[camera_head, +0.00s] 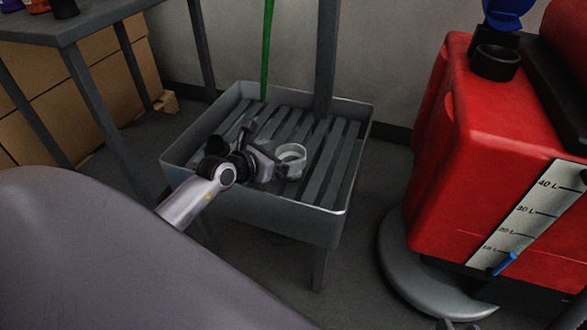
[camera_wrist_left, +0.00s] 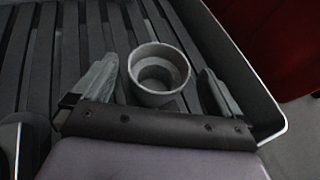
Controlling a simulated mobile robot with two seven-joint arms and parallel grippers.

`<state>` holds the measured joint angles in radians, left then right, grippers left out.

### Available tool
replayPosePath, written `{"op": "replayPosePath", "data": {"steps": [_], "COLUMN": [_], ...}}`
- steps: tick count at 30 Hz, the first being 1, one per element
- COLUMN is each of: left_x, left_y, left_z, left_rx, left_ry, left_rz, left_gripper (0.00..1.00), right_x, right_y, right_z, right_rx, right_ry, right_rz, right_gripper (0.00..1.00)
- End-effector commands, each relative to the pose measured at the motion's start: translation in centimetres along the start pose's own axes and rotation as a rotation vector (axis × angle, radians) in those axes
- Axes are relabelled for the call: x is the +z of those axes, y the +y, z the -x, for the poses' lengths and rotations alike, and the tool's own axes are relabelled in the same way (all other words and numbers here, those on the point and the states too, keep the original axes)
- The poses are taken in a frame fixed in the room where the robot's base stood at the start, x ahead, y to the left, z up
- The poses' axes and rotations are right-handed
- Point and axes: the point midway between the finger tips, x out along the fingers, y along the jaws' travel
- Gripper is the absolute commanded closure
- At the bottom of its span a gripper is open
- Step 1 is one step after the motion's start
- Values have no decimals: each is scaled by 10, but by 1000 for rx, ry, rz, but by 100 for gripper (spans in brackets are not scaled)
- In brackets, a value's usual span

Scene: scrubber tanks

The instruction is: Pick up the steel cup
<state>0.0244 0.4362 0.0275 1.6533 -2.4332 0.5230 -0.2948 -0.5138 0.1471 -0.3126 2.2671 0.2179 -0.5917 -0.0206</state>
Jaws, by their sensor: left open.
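The steel cup (camera_head: 291,161) stands upright, mouth up, on the slatted floor of a grey tray-like basin (camera_head: 270,213). It shows close up in the left wrist view (camera_wrist_left: 158,75), and its inside looks empty. My left gripper (camera_head: 277,163) reaches into the basin right beside the cup. In the left wrist view its two open fingers (camera_wrist_left: 157,85) stand on either side of the cup, with gaps to both. The cup's lower part is partly hidden by the gripper in the wrist view. My right gripper is not seen.
The basin's raised rim surrounds the cup, and a grey post (camera_head: 326,60) and a green pole (camera_head: 267,50) rise at its back. A red tank (camera_head: 460,150) with a litre scale stands to the right. A grey table (camera_head: 75,28) and cardboard boxes (camera_head: 135,65) are at left.

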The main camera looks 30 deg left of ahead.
Motion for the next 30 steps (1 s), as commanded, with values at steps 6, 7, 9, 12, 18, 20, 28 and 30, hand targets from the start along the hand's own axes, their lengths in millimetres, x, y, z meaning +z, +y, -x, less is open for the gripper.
{"op": "replayPosePath", "data": {"steps": [6,7,9,12,18,20,28,30], "left_x": [-4,-5,-6,-5,-4,-4,-3,-3], "left_y": [0,0,0,0,0,0,0,0], "left_z": [-21,-25,-35,-47,-58,-58,-57,-57], "left_rx": [-1,-1,-1,-1,-2,-2,-2,-2], "left_ry": [-1,-2,-2,-2,0,1,0,0], "left_rz": [1,1,2,3,2,2,3,3], "left_gripper": [0,0,0,0,0,0,36,48], "right_x": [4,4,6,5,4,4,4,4], "right_y": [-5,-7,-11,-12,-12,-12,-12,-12], "right_z": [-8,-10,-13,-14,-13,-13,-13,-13], "right_rx": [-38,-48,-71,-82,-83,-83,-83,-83], "right_ry": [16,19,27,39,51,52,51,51], "right_rz": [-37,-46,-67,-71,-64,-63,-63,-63], "right_gripper": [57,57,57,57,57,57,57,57]}}
